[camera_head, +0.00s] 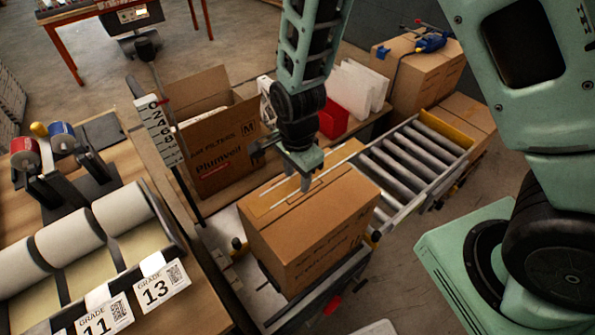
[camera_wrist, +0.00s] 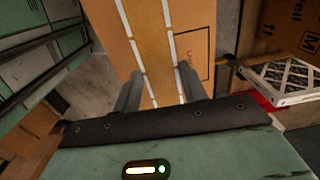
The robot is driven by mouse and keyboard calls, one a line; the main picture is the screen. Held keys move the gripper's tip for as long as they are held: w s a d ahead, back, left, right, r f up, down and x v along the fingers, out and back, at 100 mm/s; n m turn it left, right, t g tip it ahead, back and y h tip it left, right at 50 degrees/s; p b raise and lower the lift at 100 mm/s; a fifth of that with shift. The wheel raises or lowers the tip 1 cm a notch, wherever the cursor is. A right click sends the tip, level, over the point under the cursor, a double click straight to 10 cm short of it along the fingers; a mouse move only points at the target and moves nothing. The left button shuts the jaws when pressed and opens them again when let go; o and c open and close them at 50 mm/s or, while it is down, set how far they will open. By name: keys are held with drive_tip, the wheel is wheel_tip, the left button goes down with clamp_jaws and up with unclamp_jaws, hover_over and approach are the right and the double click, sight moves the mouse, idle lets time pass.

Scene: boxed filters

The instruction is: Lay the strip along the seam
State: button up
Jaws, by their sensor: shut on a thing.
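A closed cardboard box (camera_head: 310,235) stands on a low platform in the middle of the head view. A tan strip (camera_head: 343,153) with pale edge lines runs lengthwise over its top, along the line of the seam. In the wrist view the strip (camera_wrist: 149,45) runs away from my gripper (camera_wrist: 158,88) between two broken white lines. My gripper (camera_head: 304,182) is low over the box top, its two fingers on either side of the strip. It is shut on the strip; the gripped part and the seam beneath are hard to make out.
An open carton (camera_head: 215,140) stands behind the box, left of my gripper. A roller conveyor (camera_head: 405,160) leads away to the right, with another carton (camera_head: 415,70) beyond. A bench with large rolls (camera_head: 95,235) fills the left. An upright ruler (camera_head: 163,130) stands near the open carton.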

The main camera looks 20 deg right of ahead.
drive_tip(key=shift+f+b, duration=2.65)
drive_tip(key=shift+f, duration=1.75)
drive_tip(key=o, duration=0.9)
drive_tip(key=shift+c, duration=0.2)
drive_tip(key=shift+r, duration=0.1)
drive_tip(key=shift+r+p, duration=4.05)
drive_tip(key=shift+r, duration=0.45)
drive_tip(key=shift+f, duration=0.1)
